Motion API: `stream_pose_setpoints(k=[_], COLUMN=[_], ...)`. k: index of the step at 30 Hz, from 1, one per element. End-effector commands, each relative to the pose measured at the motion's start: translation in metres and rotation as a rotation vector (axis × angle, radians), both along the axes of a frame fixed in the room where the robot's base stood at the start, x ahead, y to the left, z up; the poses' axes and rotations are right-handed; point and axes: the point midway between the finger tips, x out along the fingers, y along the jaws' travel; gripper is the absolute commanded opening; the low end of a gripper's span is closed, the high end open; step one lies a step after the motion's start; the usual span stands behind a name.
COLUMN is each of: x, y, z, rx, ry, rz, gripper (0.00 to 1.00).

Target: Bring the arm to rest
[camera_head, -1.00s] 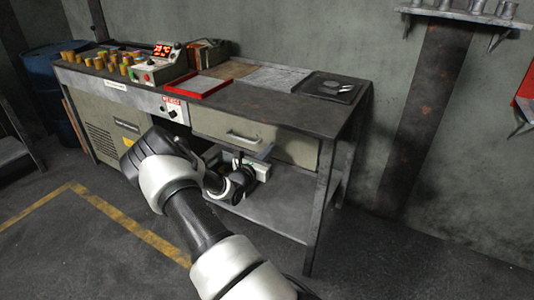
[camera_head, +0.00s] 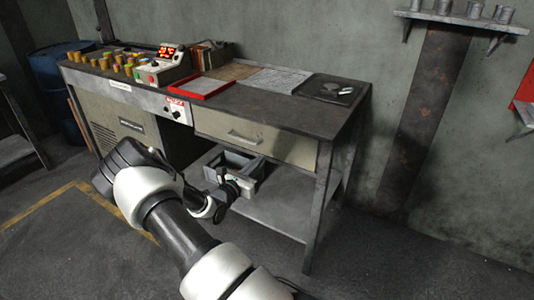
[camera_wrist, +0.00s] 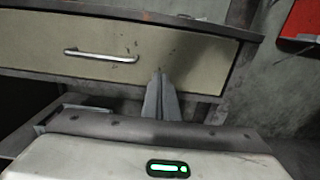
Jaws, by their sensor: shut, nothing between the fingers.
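My arm, white and black, reaches from the bottom of the head view up to the front of the workbench (camera_head: 285,118). My gripper (camera_head: 238,182) is at the arm's far end, in front of the bench's open lower part and below the drawer (camera_head: 257,139). In the wrist view my gripper (camera_wrist: 161,97) shows two grey fingers together, with nothing between them. They overlap the lower right part of the drawer front (camera_wrist: 190,58) in that view. Whether they touch anything cannot be told.
A grey bin (camera_head: 248,160) stands on the lower shelf (camera_head: 275,211), partly behind my gripper. A red tray (camera_head: 201,87), a control box (camera_head: 163,69) and a dark plate (camera_head: 331,89) are on the bench top. The floor at right (camera_head: 410,260) is clear.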

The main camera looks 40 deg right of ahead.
Motion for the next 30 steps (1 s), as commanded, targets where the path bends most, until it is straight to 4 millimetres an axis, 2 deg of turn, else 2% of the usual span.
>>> stream_pose_setpoints(k=[3, 7, 12, 18, 20, 23, 26, 30], x=[-0.007, -0.013, -0.016, -0.018, -0.022, -0.037, -0.064, -0.105], y=[0.023, 0.038, 0.046, 0.046, 0.046, 0.046, 0.050, 0.070], z=[0.001, 0.000, 0.000, 0.003, 0.010, 0.033, 0.062, 0.095], rx=[0.002, 0.002, 0.002, 0.009, 0.029, 0.100, 0.215, 0.412], ry=[0.001, 0.000, -0.002, -0.013, -0.040, -0.134, -0.272, -0.475], rz=[0.002, 0.001, -0.001, -0.011, -0.037, -0.129, -0.266, -0.466], gripper=[0.00, 0.00, 0.00, 0.00, 0.00, 0.00, 0.00, 0.00])
